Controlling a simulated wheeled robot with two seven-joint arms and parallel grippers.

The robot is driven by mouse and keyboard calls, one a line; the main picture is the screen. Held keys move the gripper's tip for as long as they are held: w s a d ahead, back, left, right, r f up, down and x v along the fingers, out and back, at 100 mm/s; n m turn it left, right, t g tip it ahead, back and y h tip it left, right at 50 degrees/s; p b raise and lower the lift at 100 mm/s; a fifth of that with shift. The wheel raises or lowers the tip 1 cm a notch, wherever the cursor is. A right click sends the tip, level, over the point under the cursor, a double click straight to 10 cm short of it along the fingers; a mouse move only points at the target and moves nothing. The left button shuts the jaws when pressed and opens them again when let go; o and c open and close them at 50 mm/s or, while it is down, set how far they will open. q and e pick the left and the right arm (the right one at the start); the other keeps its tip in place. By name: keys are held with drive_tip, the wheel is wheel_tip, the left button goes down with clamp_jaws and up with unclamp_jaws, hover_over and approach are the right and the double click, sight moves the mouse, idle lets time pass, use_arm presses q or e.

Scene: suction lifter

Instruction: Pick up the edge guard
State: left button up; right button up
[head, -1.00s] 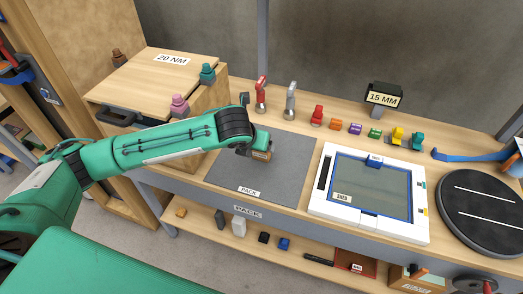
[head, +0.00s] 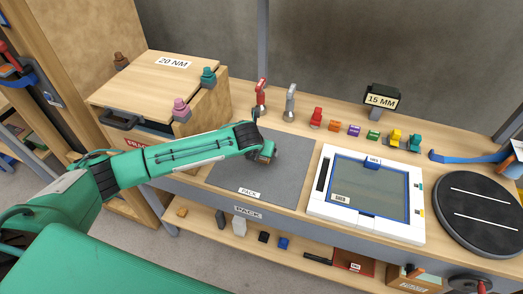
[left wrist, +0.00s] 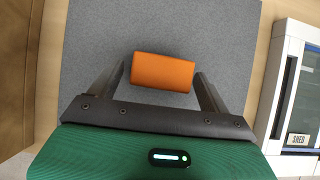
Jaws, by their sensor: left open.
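An orange block (left wrist: 162,72), which I take to be the edge guard, lies on the grey pack mat (left wrist: 95,40) in the left wrist view. My left gripper (left wrist: 161,78) is open, with one finger on each side of the block and gaps visible between. In the head view my left gripper (head: 264,153) is low over the grey mat (head: 290,175), and the block is mostly hidden behind it. My right gripper is not in view.
A white-framed tray (head: 318,205) with a glassy panel is right of the mat, and a black turntable (head: 480,210) beyond it. A wooden cabinet (head: 150,85) stands left. Small coloured clamps (head: 335,126) line the back.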

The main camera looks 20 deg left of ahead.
use_arm(q)
drive_tip(key=shift+x, duration=1.1)
drive_tip(key=c, duration=1.1)
